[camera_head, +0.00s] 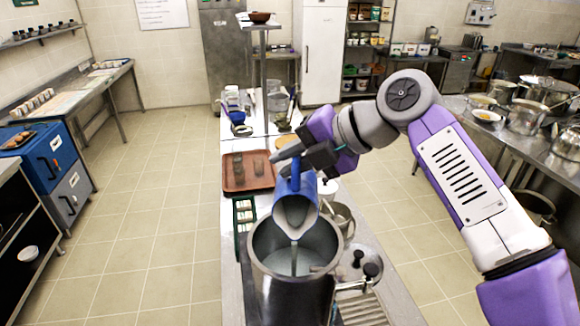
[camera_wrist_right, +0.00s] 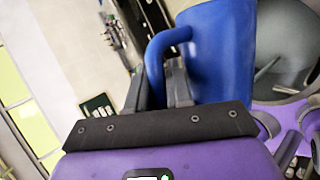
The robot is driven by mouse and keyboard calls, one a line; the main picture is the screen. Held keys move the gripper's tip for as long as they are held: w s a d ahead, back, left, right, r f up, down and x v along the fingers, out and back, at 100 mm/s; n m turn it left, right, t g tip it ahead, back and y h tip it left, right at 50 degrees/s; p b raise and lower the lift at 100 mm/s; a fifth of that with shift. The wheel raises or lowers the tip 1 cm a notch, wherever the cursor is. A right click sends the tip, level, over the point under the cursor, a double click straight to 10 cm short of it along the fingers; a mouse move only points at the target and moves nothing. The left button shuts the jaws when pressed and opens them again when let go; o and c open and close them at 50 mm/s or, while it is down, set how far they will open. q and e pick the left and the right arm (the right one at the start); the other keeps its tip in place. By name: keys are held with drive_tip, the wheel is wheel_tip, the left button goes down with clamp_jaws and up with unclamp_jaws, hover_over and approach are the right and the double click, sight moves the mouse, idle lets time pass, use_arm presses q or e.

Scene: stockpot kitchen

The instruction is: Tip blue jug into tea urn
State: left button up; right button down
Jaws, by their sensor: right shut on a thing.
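The blue jug (camera_head: 306,190) is tilted mouth-down over the open tea urn (camera_head: 292,300) in the head view. A pale stream runs from its lip into the urn, and pale liquid shows inside the urn. My right gripper (camera_head: 298,160) is shut on the jug's handle, above and behind the urn. In the right wrist view the jug (camera_wrist_right: 222,50) fills the upper middle, with its handle between the fingers (camera_wrist_right: 160,85) of the gripper. The urn's interior (camera_wrist_right: 285,45) shows at the right there.
A brown tray (camera_head: 232,184) with cups lies on the counter behind the urn. A green box (camera_head: 244,213) stands beside the urn at left. A lid with a black knob (camera_head: 372,270) lies at the right. Pots (camera_head: 527,117) stand on the right counter.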

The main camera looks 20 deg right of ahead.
sight(288, 194)
drive_tip(key=shift+s+a+f+t+b, duration=0.3)
drive_tip(key=shift+s+t+b, duration=0.15)
drive_tip(key=shift+b, duration=0.6)
drive_tip(key=s+b, duration=0.1)
drive_tip(key=b, duration=0.1)
drive_tip(key=s+a+n+t+b, duration=0.1)
drive_tip(key=s+r+n+t+b, duration=0.1)
drive_tip(key=b, duration=0.1)
drive_tip(key=shift+s+a+h+b, duration=0.25)
drive_tip(key=shift+a+h+b, duration=0.1)
drive_tip(key=shift+h, duration=0.05)
drive_tip(key=shift+s+a+r+n+t+b, duration=0.1)
drive_tip(key=shift+s+a+n+t+b, duration=0.25)
drive_tip(key=shift+b, duration=0.35)
drive_tip(key=shift+s+a+f+n+t+b, duration=0.1)
drive_tip(key=shift+s+a+n+t+b, duration=0.2)
drive_tip(key=shift+s+b, duration=0.4)
drive_tip(key=shift+s+a+r+n+t+b, duration=0.15)
drive_tip(key=shift+s+t+b, duration=0.25)
drive_tip(key=shift+b, duration=0.35)
drive_tip(key=shift+w+d, duration=0.1)
